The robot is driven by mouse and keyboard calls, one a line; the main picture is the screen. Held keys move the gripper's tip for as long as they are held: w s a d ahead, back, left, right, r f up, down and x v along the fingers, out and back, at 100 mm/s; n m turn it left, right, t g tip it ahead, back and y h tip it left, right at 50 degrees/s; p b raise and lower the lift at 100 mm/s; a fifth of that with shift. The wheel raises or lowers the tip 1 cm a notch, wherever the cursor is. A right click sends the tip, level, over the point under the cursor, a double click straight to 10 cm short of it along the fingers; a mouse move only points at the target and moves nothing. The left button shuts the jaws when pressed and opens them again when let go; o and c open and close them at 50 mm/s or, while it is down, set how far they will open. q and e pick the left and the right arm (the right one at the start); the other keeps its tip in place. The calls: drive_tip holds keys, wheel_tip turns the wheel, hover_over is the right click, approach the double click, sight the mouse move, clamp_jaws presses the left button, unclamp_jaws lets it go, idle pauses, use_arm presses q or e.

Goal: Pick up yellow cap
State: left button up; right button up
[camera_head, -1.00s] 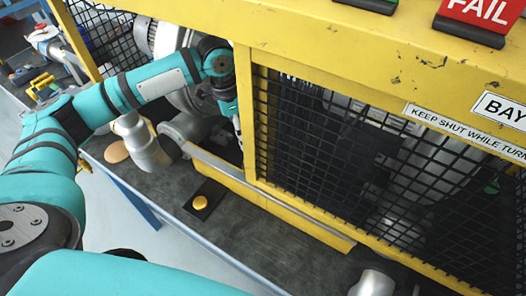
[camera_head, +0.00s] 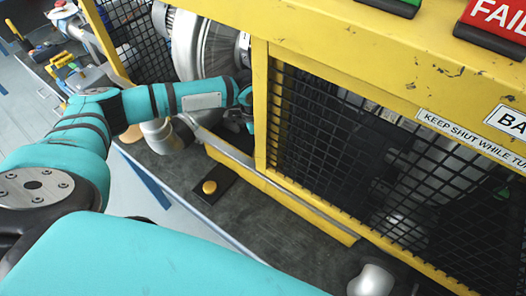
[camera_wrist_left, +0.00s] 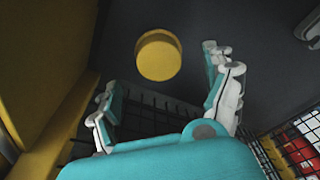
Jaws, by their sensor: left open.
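A round yellow cap (camera_head: 209,187) sits on a small black plate (camera_head: 222,178) on the grey bench, in front of the yellow frame. In the left wrist view a yellow round cap (camera_wrist_left: 158,56) shows against a dark surface, just beyond and between the fingertips; I cannot tell for sure that it is the same one. My left gripper (camera_wrist_left: 161,73) is open with nothing between its fingers. In the head view my left arm (camera_head: 190,98) reaches to the yellow post, and its gripper is mostly hidden there. My right gripper is not in view.
The yellow frame's post (camera_head: 260,105) and black mesh guard (camera_head: 340,150) stand right of my arm. A silver blower housing (camera_head: 205,45) is behind it. A grey metal pipe fitting (camera_head: 160,137) stands on the bench to the left. The bench front is mostly clear.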

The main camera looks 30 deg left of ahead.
use_arm(q)
wheel_tip(320, 180, down, 5)
drive_tip(key=shift+w+d+r+p, duration=0.1)
drive_tip(key=shift+d+p, duration=0.05)
drive_tip(key=shift+p, duration=0.3)
drive_tip(key=c, duration=1.1)
